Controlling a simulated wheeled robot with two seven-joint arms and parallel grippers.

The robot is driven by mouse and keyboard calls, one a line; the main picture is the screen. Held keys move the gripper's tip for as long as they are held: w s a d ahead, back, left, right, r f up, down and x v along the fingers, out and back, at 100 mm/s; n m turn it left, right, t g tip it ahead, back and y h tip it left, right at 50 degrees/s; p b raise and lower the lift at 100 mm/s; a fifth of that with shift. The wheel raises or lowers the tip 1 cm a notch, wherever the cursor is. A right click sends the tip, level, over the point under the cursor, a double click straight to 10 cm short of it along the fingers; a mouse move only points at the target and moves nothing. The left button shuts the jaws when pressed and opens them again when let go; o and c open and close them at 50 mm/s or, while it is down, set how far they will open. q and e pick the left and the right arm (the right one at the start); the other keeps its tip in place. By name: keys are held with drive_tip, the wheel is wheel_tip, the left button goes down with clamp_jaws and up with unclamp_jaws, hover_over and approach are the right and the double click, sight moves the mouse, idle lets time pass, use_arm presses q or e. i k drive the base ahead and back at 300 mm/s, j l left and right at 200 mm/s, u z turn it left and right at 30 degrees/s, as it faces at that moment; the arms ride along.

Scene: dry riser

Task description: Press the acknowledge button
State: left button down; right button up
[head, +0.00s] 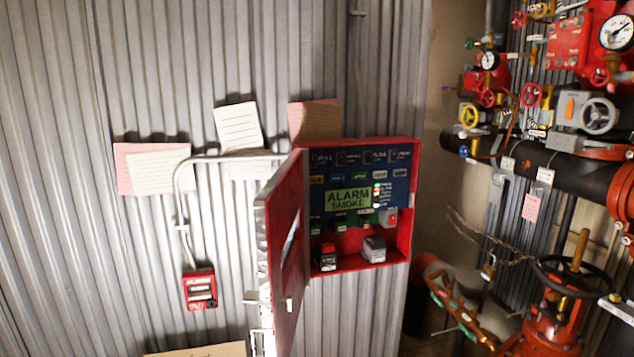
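A red alarm panel box (345,262) is mounted on the corrugated metal wall, with its red door (284,255) swung open to the left. Inside is a blue control face (322,172) with rows of small labelled buttons and a lit green display (348,200) reading "ALARM SMOKE". Small green and red lights (378,196) glow right of the display. The small labels are too blurred to tell which button is acknowledge. Neither of my grippers can be made out in the head view.
Two small block-like items (374,249) sit on the box floor. A red pull station (200,289) hangs at lower left under a conduit (178,205). Paper notes (238,127) are on the wall. Red valves, gauges and a dark pipe (510,152) crowd the right.

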sight(313, 180)
drive_tip(key=i+l+u, duration=0.1)
drive_tip(key=l, duration=0.35)
drive_tip(key=i+l+u, duration=0.1)
drive_tip(key=l, duration=0.4)
drive_tip(key=i+l+u, duration=0.1)
drive_tip(key=l, duration=0.4)
drive_tip(key=i+l+u, duration=0.15)
drive_tip(key=i, duration=0.4)
drive_tip(key=i+l+u, duration=0.1)
drive_tip(key=i+l, duration=0.35)
drive_tip(key=i, duration=0.1)
